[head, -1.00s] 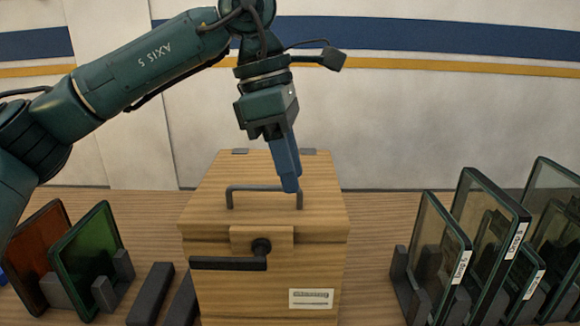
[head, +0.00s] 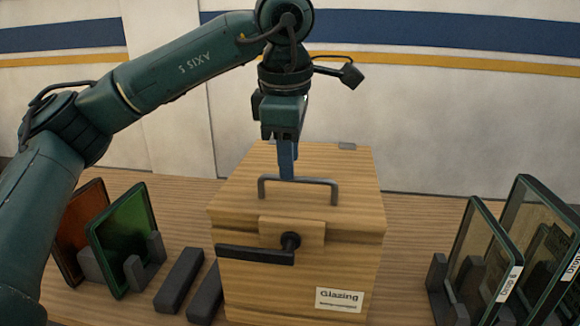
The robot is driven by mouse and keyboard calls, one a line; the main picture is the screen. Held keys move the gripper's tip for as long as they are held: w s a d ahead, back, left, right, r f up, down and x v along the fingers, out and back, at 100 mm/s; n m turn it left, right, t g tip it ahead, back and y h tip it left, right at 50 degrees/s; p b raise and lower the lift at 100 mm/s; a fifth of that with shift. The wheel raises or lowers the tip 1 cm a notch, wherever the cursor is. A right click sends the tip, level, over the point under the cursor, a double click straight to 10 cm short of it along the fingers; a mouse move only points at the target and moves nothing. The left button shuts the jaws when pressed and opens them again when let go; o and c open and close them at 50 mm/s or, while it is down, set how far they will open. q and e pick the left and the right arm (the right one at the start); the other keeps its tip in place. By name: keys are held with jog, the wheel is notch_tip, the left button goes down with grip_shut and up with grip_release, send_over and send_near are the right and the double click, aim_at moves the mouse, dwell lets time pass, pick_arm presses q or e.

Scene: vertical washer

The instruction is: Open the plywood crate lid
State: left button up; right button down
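The plywood crate (head: 250,290) stands upright on the table, its lid (head: 235,202) closed. A grey bar handle (head: 325,183) stands on the lid. On the front, a dark lever latch (head: 255,254) lies horizontal, pointing left from its round pivot. My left gripper (head: 287,176) points down over the lid, its blue fingertips at the handle's top bar, left of the bar's middle. The fingers overlap in this view, so their gap is hidden, and I cannot tell if they touch the bar. My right gripper is not in view.
Orange and green panes (head: 123,237) stand in a rack on the left. Two dark blocks (head: 180,280) lie between them and the crate. Labelled glass panes (head: 480,255) stand in racks on the right. A wall rises behind the table.

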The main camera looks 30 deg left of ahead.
pick_arm(q)
jog(key=shift+w+f, duration=0.2)
jog(key=shift+f, duration=0.95)
jog(key=shift+c, duration=0.4)
grip_shut()
